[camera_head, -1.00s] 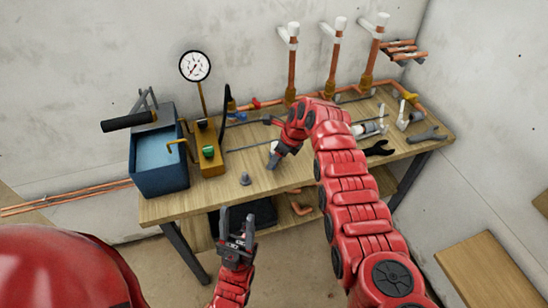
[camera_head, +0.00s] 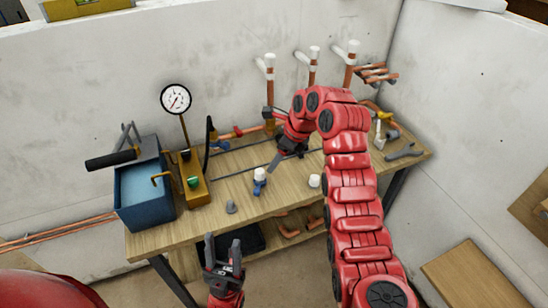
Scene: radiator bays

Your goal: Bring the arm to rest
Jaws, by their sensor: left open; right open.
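My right gripper (camera_head: 269,138) is open and empty above the back middle of the workbench (camera_head: 165,238), its arm bent over from the right. A small blue fitting with a white top (camera_head: 260,181) stands upright on the bench below it, apart from the fingers as far as I can tell. My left gripper (camera_head: 222,252) is open and empty in front of the bench's front edge, with its fingers pointing up.
A blue tank (camera_head: 145,195) with a black-handled lever and a round gauge (camera_head: 175,98) stand at the left. Copper pipes with white caps (camera_head: 314,52) rise along the back. A white cap (camera_head: 314,181), a grey cone (camera_head: 231,207) and a wrench (camera_head: 403,152) lie on the bench.

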